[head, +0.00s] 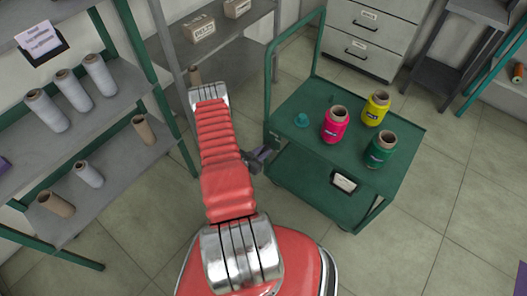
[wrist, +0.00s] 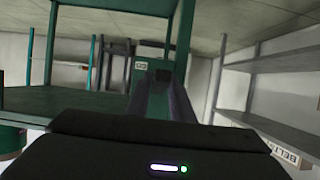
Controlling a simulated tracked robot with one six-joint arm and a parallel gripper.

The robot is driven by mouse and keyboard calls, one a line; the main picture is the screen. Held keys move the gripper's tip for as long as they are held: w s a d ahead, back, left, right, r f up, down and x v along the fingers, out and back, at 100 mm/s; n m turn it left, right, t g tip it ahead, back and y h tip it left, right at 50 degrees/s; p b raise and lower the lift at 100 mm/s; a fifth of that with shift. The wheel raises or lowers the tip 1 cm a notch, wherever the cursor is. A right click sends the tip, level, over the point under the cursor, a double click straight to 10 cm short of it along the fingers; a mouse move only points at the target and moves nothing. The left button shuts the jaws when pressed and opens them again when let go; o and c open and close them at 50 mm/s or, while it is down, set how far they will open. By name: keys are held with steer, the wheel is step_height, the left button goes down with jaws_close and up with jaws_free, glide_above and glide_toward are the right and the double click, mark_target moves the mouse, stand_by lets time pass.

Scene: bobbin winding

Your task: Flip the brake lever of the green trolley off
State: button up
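The green trolley (head: 291,118) stands right of my arm in the head view. My gripper (head: 268,153) is beside the trolley's left side, close to the frame. In the wrist view its two grey fingers (wrist: 165,98) point at a green plate (wrist: 156,74) with a small dark part near it. They look apart, with nothing clear between them. I cannot make out the brake lever or its position.
A rack (head: 118,122) with grey and brown spools stands on the left. Grey shelves with boxes (head: 199,27) are behind my arm. A drawer cabinet (head: 362,42) stands behind the trolley.

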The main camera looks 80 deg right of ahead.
jaws_close()
